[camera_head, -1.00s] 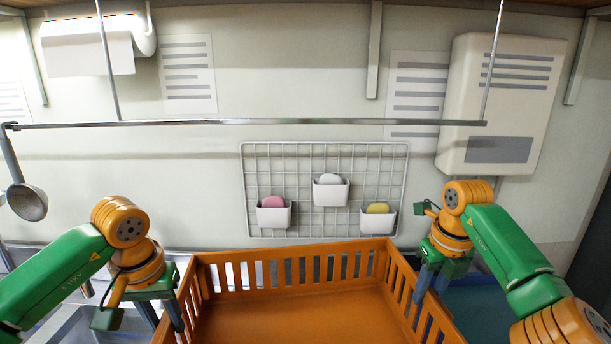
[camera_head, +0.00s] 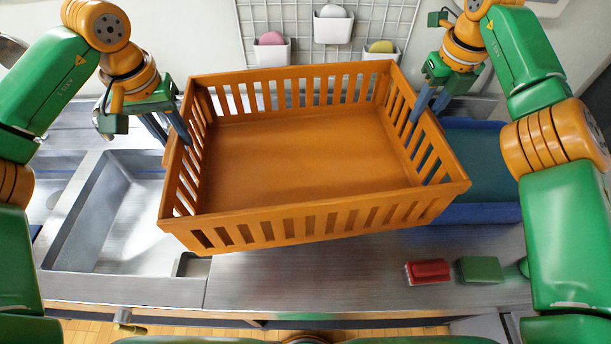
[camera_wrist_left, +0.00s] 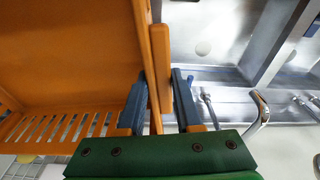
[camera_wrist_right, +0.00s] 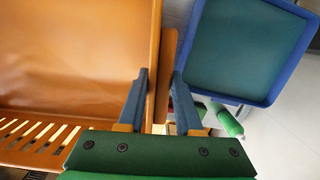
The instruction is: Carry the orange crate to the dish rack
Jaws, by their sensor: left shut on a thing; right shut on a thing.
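The orange crate (camera_head: 300,165), slatted and empty, is in the middle of the head view, slightly skewed, and appears held above the counter. My left gripper (camera_head: 176,140) is shut on its left wall; the left wrist view shows the wall's rim (camera_wrist_left: 160,85) between the fingers. My right gripper (camera_head: 425,112) is shut on its right wall, also seen in the right wrist view (camera_wrist_right: 160,78). I cannot clearly identify a dish rack.
A blue-rimmed tray with a teal inside (camera_head: 485,213) lies right of the crate. A metal sink (camera_head: 110,215) is at left. A red block (camera_head: 428,271) and a green block (camera_head: 480,269) lie at front right. The front middle counter (camera_head: 300,280) is clear.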

